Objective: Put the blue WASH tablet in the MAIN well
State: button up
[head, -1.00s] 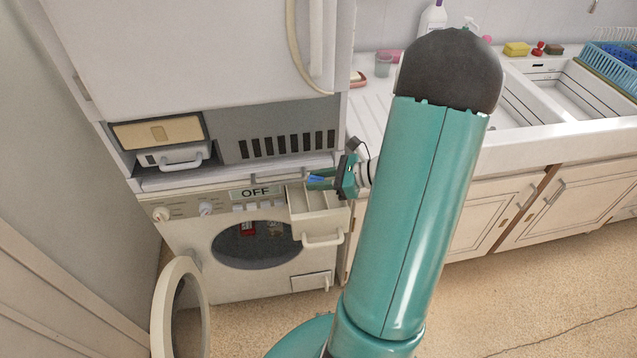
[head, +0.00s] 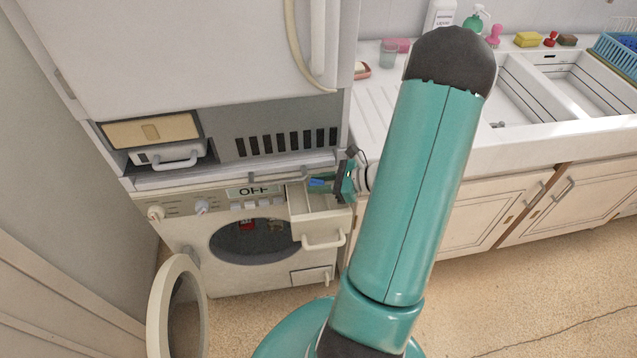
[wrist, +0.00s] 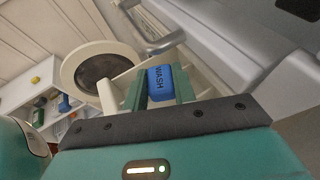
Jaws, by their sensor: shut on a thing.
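The blue tablet (wrist: 161,82) marked WASH sits between the two green fingers of my gripper (wrist: 160,88), which is shut on it. In the head view the tablet (head: 317,183) is a small blue shape at the tips of my gripper (head: 326,184), over the back part of the open detergent drawer (head: 322,241). The drawer sticks out of the washing machine's top right and shows dividers between its wells. No well label is readable, so I cannot tell which well is MAIN. The tablet appears above the drawer; its exact height over the wells is unclear.
The washing machine (head: 225,275) shows OFF on its display (head: 253,190); its round door (head: 172,300) hangs open at lower left. A grey ledge and cabinet (head: 280,138) stand just above the drawer. The sink counter (head: 375,115) is to the right.

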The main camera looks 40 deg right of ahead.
jog(key=shift+f, duration=0.85)
jog(key=shift+s+a, duration=0.1)
jog(key=shift+f, duration=0.2)
jog(key=o, duration=0.9)
jog(key=shift+o, duration=0.2)
jog(key=shift+r, duration=0.1)
